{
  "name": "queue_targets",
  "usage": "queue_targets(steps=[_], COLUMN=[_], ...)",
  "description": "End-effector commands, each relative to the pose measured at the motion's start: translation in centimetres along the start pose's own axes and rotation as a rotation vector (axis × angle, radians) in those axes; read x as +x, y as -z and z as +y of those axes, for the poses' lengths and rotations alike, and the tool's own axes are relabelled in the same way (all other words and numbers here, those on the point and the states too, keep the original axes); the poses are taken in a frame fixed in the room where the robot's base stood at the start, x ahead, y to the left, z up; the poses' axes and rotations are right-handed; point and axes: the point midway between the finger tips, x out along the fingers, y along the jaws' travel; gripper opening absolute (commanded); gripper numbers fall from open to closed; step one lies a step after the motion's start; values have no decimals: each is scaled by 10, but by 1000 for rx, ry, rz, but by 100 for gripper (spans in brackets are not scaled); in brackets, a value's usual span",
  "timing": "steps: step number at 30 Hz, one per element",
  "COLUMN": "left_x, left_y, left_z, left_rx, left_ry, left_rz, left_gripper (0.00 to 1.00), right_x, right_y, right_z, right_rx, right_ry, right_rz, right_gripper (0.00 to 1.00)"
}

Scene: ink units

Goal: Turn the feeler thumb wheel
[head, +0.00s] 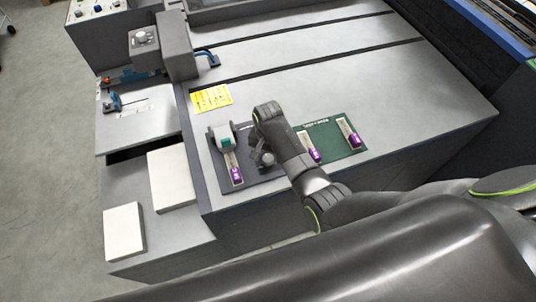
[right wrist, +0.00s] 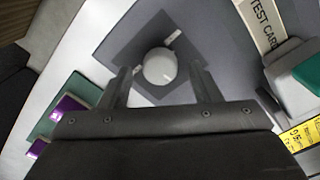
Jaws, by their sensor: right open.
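A round pale grey thumb wheel (right wrist: 160,67) sits on a dark square plate in the right wrist view. A short white mark lies on the plate beside it. My right gripper (right wrist: 161,76) is open, with one finger on each side of the wheel. I cannot tell whether the fingers touch it. In the head view my right gripper (head: 264,150) is over the dark panel, and the wheel (head: 266,159) shows partly beside it. My left gripper is not in view.
A grey unit with a teal block (head: 226,142) stands just left of the wheel. A green mat (head: 344,150) with purple-ended pieces lies to the right. A yellow label (head: 211,98) is behind. White pads (head: 124,231) lie on the lower left ledge.

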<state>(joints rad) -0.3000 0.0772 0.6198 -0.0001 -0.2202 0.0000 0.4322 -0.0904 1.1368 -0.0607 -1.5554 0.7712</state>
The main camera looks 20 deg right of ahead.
Motion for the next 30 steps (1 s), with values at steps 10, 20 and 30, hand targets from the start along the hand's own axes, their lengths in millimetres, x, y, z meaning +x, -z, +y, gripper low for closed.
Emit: queue_targets(steps=[10, 20, 30], left_x=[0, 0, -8], left_y=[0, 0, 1], left_z=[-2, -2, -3], left_rx=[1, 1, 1], left_ry=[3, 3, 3], left_rz=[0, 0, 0], left_gripper=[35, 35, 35], right_x=[10, 10, 7], right_y=[0, 0, 0], right_z=[0, 0, 0], right_rx=[0, 1, 62], right_ry=[0, 0, -1], right_rz=[0, 0, -1], right_gripper=[57, 28, 12])
